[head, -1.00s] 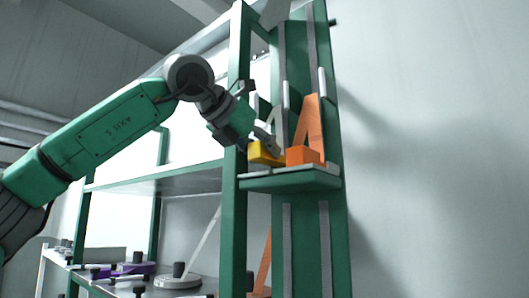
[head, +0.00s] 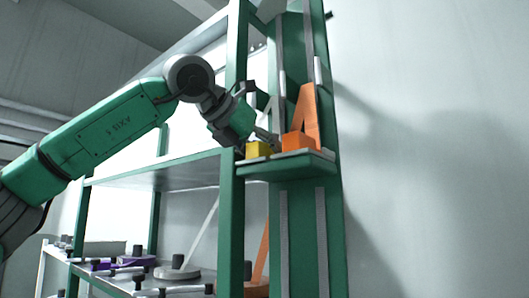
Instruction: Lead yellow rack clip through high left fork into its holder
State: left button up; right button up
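The yellow rack clip (head: 258,150) sits at the left part of a small green ledge (head: 285,168) on the tall green rack. A grey strip rises behind it, partly hidden by my gripper. My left gripper (head: 266,137) comes in from the left, past the front post, with its fingertips at the top of the yellow clip. The fingers are small and overlap the clip, so I cannot tell whether they grip it. The high left fork seems to be the pale upright (head: 283,92) above the clip. My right gripper is out of view.
An orange clip (head: 297,142) with an orange strip (head: 306,112) stands right beside the yellow one. The green front post (head: 233,110) is close to my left wrist. Lower shelves hold a grey disc (head: 178,273) and dark-knobbed parts. The wall side at right is clear.

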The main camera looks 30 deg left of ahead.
pick_arm(q)
jog(key=shift+a+r, duration=0.1)
jog(key=shift+a, duration=0.05)
jog(key=shift+s+a+r, duration=0.1)
jog(key=shift+s+r, duration=0.2)
jog(key=shift+s, duration=0.1)
jog(key=d+v, duration=0.1)
jog(key=v, duration=0.9)
jog(key=shift+s+a, duration=0.2)
jog(key=shift+s, duration=0.25)
